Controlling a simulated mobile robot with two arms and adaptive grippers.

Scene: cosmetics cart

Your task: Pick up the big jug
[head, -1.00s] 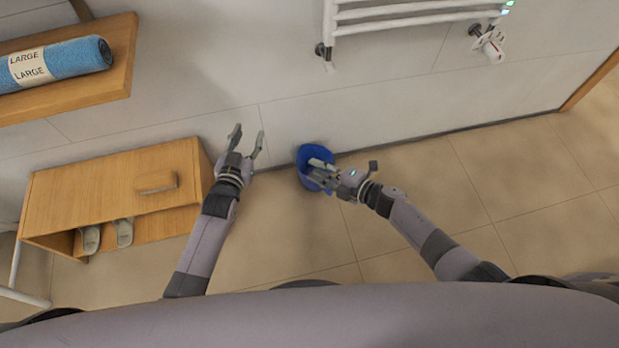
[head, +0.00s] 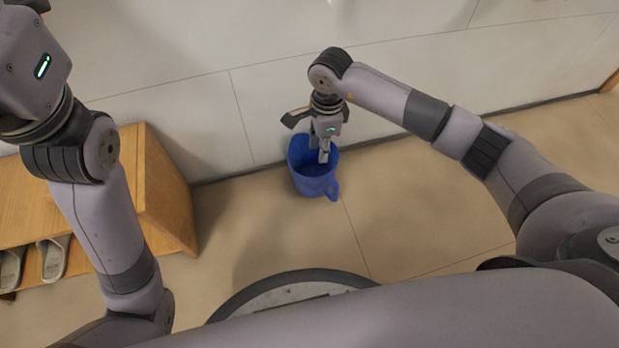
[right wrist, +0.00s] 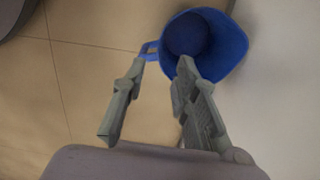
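The big blue jug (head: 315,185) stands upright on the tiled floor close to the wall, its handle toward the lower right in the head view. The right wrist view shows the jug (right wrist: 236,45) from above, with its opening and handle. My right gripper (head: 322,152) points down at the jug's mouth. In the right wrist view the gripper (right wrist: 163,63) has its fingers apart, one near the handle and the other overlapping the near rim. I cannot tell whether they touch the jug. My left gripper's body (head: 42,65) is at the upper left; its fingers are not clearly visible.
A wooden cabinet (head: 165,185) with slippers (head: 52,258) on its low shelf stands on the left, partly behind my left arm. The tiled wall (head: 190,120) is right behind the jug. The floor (head: 430,220) to the right of the jug is clear.

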